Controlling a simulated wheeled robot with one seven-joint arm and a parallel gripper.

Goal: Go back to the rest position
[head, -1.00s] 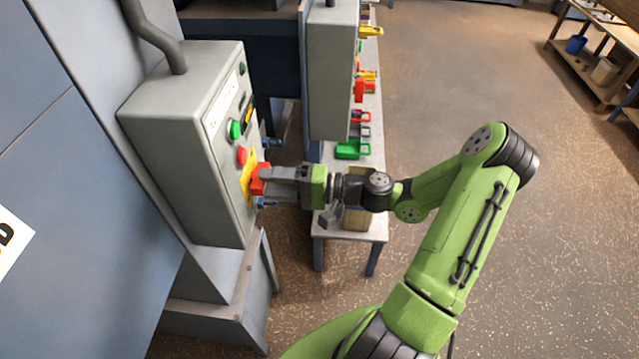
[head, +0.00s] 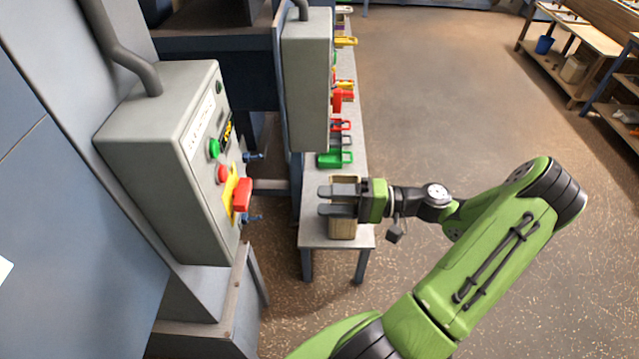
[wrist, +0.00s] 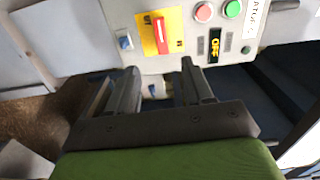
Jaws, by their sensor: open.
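My gripper (head: 322,201) is open and empty in the head view, its fingers pointing left. It is apart from the grey control box (head: 150,150), to the right of it. The box's face has a red switch handle (head: 242,195) on a yellow plate, a red button (head: 221,173) and a green button (head: 214,148). In the wrist view, the open fingers (wrist: 158,85) point at the box, with the red handle (wrist: 160,36) beyond them and nothing between them.
A narrow bench (head: 310,232) behind my gripper holds a tan box (head: 343,229) and several coloured padlocks and hasps, including a green one (head: 334,159). A second grey box (head: 306,90) stands beyond. The speckled floor (head: 440,90) to the right is clear, with shelving (head: 575,40) at the far right.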

